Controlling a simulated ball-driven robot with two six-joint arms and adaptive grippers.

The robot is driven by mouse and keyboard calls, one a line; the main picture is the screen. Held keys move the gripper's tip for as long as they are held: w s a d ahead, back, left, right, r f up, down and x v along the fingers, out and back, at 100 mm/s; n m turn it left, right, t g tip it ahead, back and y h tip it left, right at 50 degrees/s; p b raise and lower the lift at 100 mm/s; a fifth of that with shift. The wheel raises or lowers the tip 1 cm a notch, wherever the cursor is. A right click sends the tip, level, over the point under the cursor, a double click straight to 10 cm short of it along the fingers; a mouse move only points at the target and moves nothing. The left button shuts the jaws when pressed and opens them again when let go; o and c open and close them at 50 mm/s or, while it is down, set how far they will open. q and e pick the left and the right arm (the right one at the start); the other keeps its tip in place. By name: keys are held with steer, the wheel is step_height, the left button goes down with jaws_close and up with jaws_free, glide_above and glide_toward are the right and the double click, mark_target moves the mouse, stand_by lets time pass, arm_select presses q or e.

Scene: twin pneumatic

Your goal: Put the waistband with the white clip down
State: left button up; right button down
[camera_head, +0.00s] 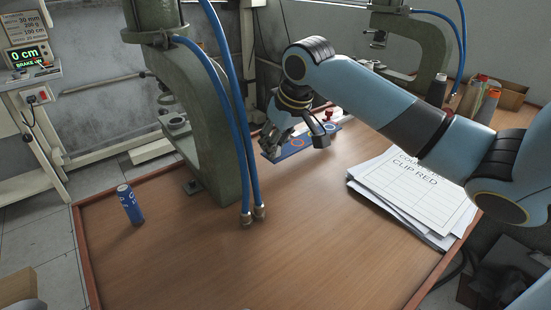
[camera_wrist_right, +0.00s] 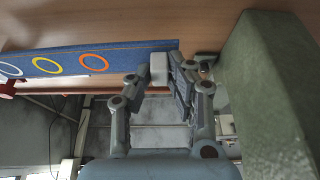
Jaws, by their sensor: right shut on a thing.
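The waistband is a flat blue strip (camera_head: 298,143) with coloured rings, near the far edge of the wooden table in the head view. In the right wrist view the strip (camera_wrist_right: 118,60) shows orange, yellow and white rings and a white clip (camera_wrist_right: 159,69) at its right end. My right gripper (camera_head: 269,141) is shut on this clip end; in the right wrist view its fingers (camera_wrist_right: 160,80) are on either side of the clip. I cannot tell whether the strip touches the table. My left gripper is out of view.
A green press frame (camera_head: 218,130) with blue hoses (camera_head: 246,120) stands just left of my right gripper; it also looms at right in the wrist view (camera_wrist_right: 270,100). A blue can (camera_head: 130,204) stands front left. Papers (camera_head: 415,195) lie at right. The table's front middle (camera_head: 300,245) is clear.

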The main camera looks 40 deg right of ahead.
steer(key=shift+f, duration=1.95)
steer(key=c, duration=1.2)
jaws_free()
steer(key=p+v, duration=0.1)
steer(key=v, duration=1.1)
steer(key=shift+r, duration=0.1)
